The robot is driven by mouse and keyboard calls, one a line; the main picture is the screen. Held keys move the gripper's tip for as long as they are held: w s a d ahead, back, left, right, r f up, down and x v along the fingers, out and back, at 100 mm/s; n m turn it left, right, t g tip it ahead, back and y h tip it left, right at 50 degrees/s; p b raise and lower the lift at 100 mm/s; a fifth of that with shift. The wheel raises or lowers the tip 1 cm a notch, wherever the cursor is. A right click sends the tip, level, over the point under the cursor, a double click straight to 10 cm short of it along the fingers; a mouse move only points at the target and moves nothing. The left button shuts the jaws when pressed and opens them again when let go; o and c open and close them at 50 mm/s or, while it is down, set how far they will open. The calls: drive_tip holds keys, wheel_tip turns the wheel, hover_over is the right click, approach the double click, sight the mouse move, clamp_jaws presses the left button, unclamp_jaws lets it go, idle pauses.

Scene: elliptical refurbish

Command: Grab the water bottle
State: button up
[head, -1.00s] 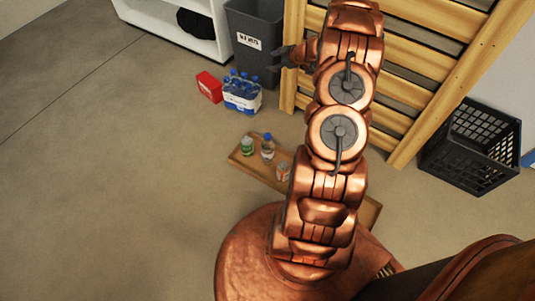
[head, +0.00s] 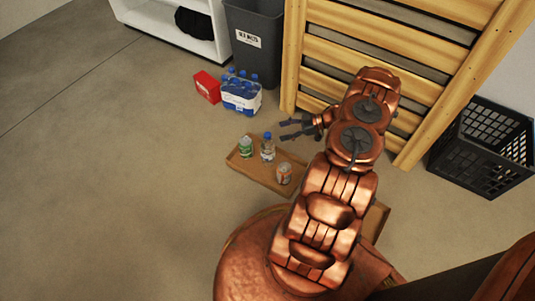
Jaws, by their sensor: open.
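The water bottle (head: 267,149) is clear with a blue label and stands upright on a low wooden board (head: 243,167). A green and white container (head: 245,147) stands to its left, and a can (head: 284,173) stands to its right and nearer to me. My gripper (head: 286,129) is open and empty. In the picture it is just above and to the right of the bottle, with its fingers pointing left. It looks apart from the bottle, but I cannot tell its exact height.
A pack of several blue-capped bottles (head: 241,95) and a red box (head: 207,87) stand on the floor behind. A grey bin (head: 254,42), a slatted wooden frame (head: 380,50) and a black crate (head: 487,145) line the back. The floor at left is clear.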

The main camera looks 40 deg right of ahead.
sight(270, 134)
drive_tip(key=shift+d+f+b+x, duration=0.1)
drive_tip(key=shift+b+x, duration=0.75)
drive_tip(key=shift+x, duration=1.05)
drive_tip(key=shift+d+f+b+x, duration=0.15)
drive_tip(key=shift+b+x, duration=0.65)
drive_tip(key=shift+x, duration=1.15)
drive_tip(key=shift+w, duration=0.1)
clamp_jaws()
